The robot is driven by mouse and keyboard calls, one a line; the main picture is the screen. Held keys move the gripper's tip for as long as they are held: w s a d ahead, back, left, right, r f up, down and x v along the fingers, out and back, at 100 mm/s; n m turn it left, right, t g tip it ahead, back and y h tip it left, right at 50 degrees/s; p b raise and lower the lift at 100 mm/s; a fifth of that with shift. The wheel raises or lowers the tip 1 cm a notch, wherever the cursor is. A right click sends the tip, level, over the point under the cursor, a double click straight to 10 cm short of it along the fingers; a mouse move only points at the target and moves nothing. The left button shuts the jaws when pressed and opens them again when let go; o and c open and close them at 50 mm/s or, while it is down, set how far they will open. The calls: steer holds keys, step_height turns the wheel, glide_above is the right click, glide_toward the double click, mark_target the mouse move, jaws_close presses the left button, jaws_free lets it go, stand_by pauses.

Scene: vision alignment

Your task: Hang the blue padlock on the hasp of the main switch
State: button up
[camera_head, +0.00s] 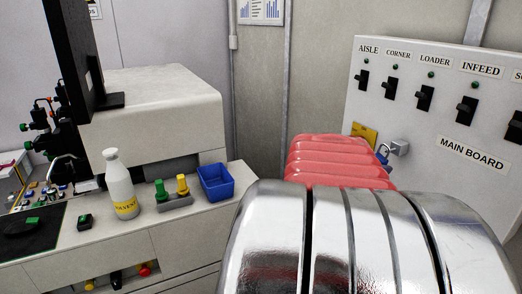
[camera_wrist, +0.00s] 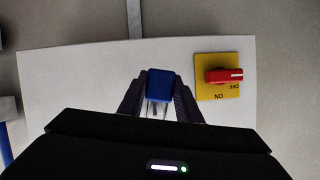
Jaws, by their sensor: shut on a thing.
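The blue padlock (camera_wrist: 161,85) is between the fingertips of my gripper (camera_wrist: 160,100) in the wrist view, in front of the pale panel. Thin light bars show just below it; I cannot tell if they are its shackle. The main switch (camera_wrist: 222,76) is a red knob on a yellow plate, to the right of the padlock and apart from it in that view. Its white mark is at the OFF side. In the head view, the yellow plate (camera_head: 363,132) and a bit of blue (camera_head: 383,153) show past my red arm cover. I cannot make out the hasp clearly.
A grey block (camera_head: 400,146) sticks out from the main board (camera_head: 440,120), right of the yellow plate. Several black toggle switches line the board above. On the left bench stand a white bottle (camera_head: 119,182), a green-and-yellow fitting (camera_head: 174,195) and a blue bin (camera_head: 214,182).

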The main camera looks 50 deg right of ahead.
steer(key=shift+s+d, duration=0.25)
steer(key=shift+d, duration=0.25)
steer(key=shift+s+d+f, duration=0.2)
steer(key=shift+d+f, duration=0.25)
steer(key=shift+d, duration=0.1)
steer(key=o, duration=1.2)
steer(key=shift+f, duration=0.1)
steer(key=shift+v, duration=4)
